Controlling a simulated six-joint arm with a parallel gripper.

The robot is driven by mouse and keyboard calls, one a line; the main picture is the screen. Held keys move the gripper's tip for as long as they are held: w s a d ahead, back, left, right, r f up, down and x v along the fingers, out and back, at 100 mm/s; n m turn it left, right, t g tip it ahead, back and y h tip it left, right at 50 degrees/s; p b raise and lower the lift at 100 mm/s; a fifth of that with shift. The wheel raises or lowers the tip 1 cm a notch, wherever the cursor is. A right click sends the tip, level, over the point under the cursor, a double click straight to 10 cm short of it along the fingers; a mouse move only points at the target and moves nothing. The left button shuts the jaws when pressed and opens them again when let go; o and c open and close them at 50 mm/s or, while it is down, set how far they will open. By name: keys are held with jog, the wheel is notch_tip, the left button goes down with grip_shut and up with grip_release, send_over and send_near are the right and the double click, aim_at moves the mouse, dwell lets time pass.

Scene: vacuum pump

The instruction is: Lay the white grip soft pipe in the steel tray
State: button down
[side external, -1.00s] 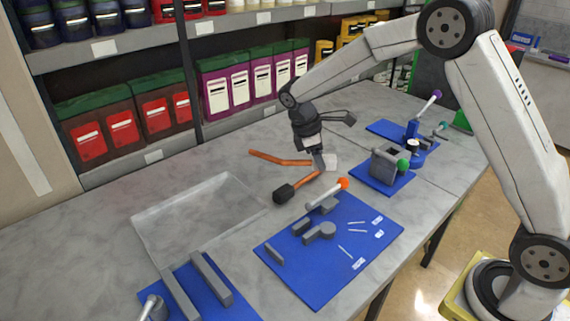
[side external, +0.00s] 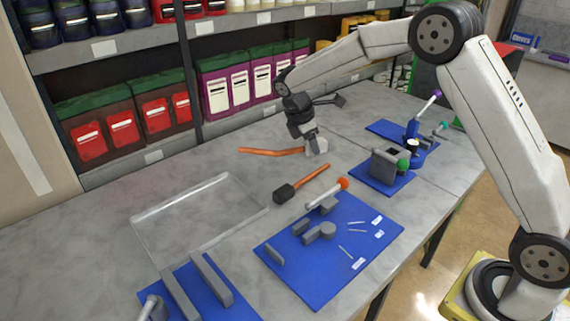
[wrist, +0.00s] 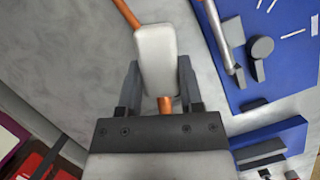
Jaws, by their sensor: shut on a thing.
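The white grip soft pipe is an orange pipe (side external: 270,151) with a white grip (side external: 318,147) at its right end. My gripper (side external: 310,139) is shut on the white grip, which also shows between the fingers in the wrist view (wrist: 157,55). A short orange stub sticks out on the near side there. I cannot tell how far the pipe is above the bench. The steel tray (side external: 181,197) is shallow, looks empty and lies to the left of my gripper.
A blue board with grey parts (side external: 300,275) lies in front. Another blue board (side external: 385,183) is at right. Shelves with jars and boxes (side external: 222,88) stand behind.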

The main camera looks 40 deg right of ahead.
jog(key=w+f, duration=0.3)
jog(key=w, duration=0.4)
send_over(287, 168)
jog(key=a, duration=0.1)
jog(key=shift+w+f, duration=0.1)
jog(key=shift+f, duration=2.65)
jog(key=shift+w+f, duration=0.1)
jog(key=shift+f, duration=0.05)
jog(key=shift+w+f, duration=0.1)
jog(key=shift+f, duration=1.6)
jog(key=shift+f, duration=0.15)
jog(key=shift+c, duration=1.2)
grip_release()
